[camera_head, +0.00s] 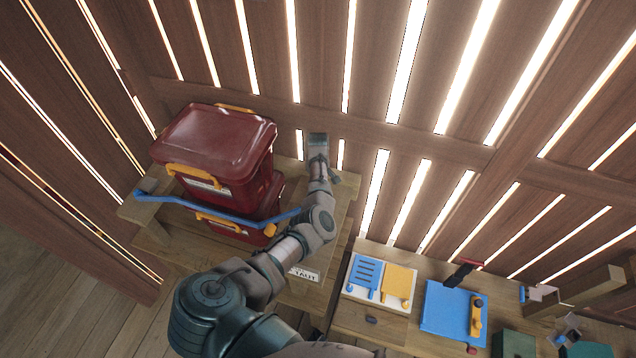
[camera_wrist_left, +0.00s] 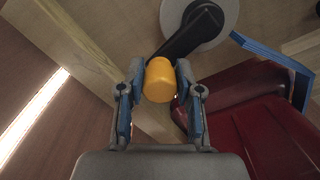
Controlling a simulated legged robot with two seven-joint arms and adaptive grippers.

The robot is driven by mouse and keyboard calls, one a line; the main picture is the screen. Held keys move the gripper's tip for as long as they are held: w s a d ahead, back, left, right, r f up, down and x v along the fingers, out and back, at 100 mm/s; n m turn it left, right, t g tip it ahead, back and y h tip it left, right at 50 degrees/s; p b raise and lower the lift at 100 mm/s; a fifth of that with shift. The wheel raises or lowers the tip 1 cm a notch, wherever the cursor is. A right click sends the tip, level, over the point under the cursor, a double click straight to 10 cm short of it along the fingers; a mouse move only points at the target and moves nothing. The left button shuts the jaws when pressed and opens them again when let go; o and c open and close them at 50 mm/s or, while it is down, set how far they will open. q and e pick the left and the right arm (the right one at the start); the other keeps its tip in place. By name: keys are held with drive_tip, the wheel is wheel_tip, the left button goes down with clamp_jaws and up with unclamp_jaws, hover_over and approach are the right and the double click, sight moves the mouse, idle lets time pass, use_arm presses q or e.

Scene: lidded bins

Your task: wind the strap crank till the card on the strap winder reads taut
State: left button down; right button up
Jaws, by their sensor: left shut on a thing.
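In the left wrist view my left gripper (camera_wrist_left: 160,90) is shut on the yellow crank knob (camera_wrist_left: 160,77), one finger on each side. The black crank arm (camera_wrist_left: 194,34) runs from the knob up and right to a grey disc (camera_wrist_left: 222,12). In the head view my left arm hides the crank and the fingertips. The blue strap (camera_head: 180,201) runs across the front of two stacked dark red lidded bins (camera_head: 215,140); it also shows in the wrist view (camera_wrist_left: 268,58). The card (camera_head: 303,273), partly beside my arm, shows the word TAUT. My right gripper is not in view.
The bins stand on a wooden bench (camera_head: 140,212) against slatted walls. A lower bench to the right holds a white board with blue and yellow plates (camera_head: 382,282), a blue board (camera_head: 452,310) with a yellow handle, and a green box (camera_head: 512,344).

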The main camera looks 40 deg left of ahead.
use_arm(q)
drive_tip(key=shift+w+a+r, duration=0.25)
drive_tip(key=shift+a, duration=0.05)
drive_tip(key=c, duration=0.8)
unclamp_jaws()
drive_tip(key=shift+w+a+f, duration=0.2)
drive_tip(key=shift+f, duration=0.25)
drive_tip(key=shift+s+r, duration=0.1)
drive_tip(key=shift+r, duration=0.35)
drive_tip(key=r, duration=1)
drive_tip(key=shift+w+d, duration=0.15)
drive_tip(key=shift+w, duration=0.05)
drive_tip(key=shift+a+r, duration=0.4)
drive_tip(key=shift+r, duration=0.05)
drive_tip(key=shift+d, duration=0.25)
drive_tip(key=shift+s+d, duration=0.1)
